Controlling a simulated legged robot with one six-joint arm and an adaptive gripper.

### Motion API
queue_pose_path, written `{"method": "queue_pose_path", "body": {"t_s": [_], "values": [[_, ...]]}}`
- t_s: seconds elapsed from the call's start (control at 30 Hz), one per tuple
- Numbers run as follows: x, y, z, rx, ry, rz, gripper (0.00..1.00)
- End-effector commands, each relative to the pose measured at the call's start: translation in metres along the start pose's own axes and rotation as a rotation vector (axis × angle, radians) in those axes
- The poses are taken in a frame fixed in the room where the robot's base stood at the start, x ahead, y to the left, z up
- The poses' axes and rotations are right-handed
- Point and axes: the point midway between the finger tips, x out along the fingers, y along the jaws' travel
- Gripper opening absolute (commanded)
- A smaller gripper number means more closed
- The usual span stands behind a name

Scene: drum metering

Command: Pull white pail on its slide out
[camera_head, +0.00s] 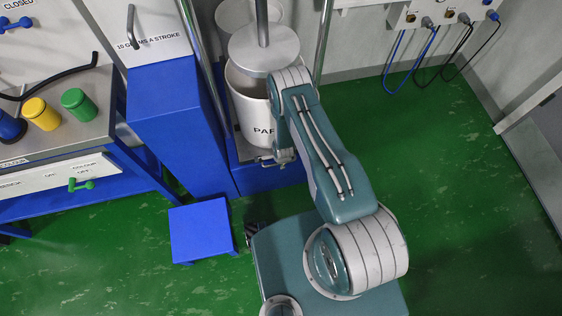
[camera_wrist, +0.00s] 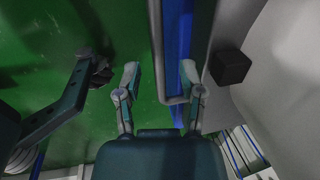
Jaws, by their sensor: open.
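The white pail (camera_head: 243,112) stands on a slide with a blue front (camera_head: 262,180), partly hidden behind my arm. It also fills the right of the wrist view (camera_wrist: 280,75). A grey metal bar handle (camera_wrist: 157,45) runs along the slide's blue edge (camera_wrist: 178,35) in the wrist view. My gripper (camera_wrist: 160,76) is open, with one finger on each side of the bar's line in the picture. I cannot tell whether the fingers touch it. In the head view my gripper (camera_head: 281,158) is low at the pail's front, largely hidden by my arm.
A round metal plate on a rod (camera_head: 263,50) hangs over the pail. Upright metal posts (camera_head: 324,40) flank it. A blue cabinet (camera_head: 175,130) and a low blue step (camera_head: 200,230) are to the left. Green floor to the right is clear below hanging cables (camera_head: 430,65).

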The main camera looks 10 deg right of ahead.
Motion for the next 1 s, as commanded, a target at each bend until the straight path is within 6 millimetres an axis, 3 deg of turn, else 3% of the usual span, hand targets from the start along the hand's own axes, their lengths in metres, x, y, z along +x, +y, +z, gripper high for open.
{"method": "queue_pose_path", "body": {"t_s": [0.37,0.4,0.5,0.53,1.0], "values": [[0.0087,0.0002,0.0000,0.000,0.000,0.000,0.51],[0.0087,0.0002,0.0000,0.000,0.000,0.000,0.47],[0.0086,0.0001,0.0000,0.000,0.000,0.000,0.02],[0.0086,0.0001,0.0000,0.000,0.000,0.000,0.00],[0.0075,0.0066,0.0000,0.000,0.000,0.004,0.00]]}}
